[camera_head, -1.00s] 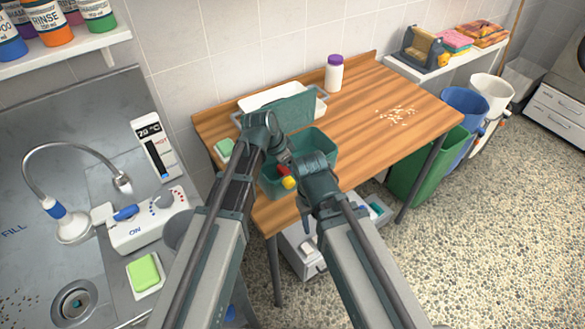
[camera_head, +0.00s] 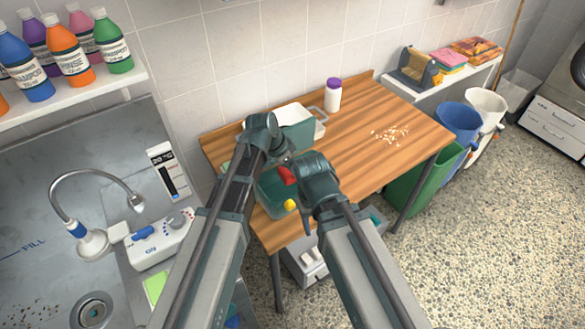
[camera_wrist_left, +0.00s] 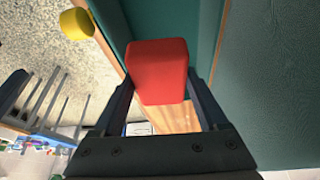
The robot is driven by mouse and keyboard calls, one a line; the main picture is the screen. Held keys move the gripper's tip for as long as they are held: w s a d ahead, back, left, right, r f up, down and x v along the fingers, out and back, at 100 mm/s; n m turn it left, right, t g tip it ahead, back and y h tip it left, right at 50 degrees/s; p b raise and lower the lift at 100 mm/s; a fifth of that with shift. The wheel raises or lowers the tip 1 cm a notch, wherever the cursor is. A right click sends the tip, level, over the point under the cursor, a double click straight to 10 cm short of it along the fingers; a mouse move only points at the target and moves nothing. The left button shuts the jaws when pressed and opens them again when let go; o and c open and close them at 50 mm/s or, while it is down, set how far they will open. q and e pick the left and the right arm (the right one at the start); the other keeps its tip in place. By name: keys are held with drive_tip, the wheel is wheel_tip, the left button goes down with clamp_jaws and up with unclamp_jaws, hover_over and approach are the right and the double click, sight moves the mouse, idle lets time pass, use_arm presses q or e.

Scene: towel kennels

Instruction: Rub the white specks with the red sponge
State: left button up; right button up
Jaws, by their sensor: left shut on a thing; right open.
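The white specks (camera_head: 390,133) lie scattered on the right part of the wooden table (camera_head: 365,100). The red sponge (camera_head: 287,174) is at my left gripper, by the teal bin (camera_head: 272,192) at the table's left end. In the left wrist view the red sponge (camera_wrist_left: 158,70) sits between the fingers of my left gripper (camera_wrist_left: 160,95), which is shut on it. My right gripper (camera_head: 297,168) is open and close beside the sponge; its fingers are mostly hidden by its own wrist. The sponge is well to the left of the specks.
A yellow piece (camera_head: 290,204) shows by the teal bin. A teal-and-white container (camera_head: 297,125) and a purple-capped white bottle (camera_head: 333,95) stand behind. A sink with a tap (camera_head: 92,242) is at left; buckets (camera_head: 460,123) stand at right. The middle of the table is clear.

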use_arm(q)
drive_tip(key=o, duration=0.7)
drive_tip(key=c, duration=0.6)
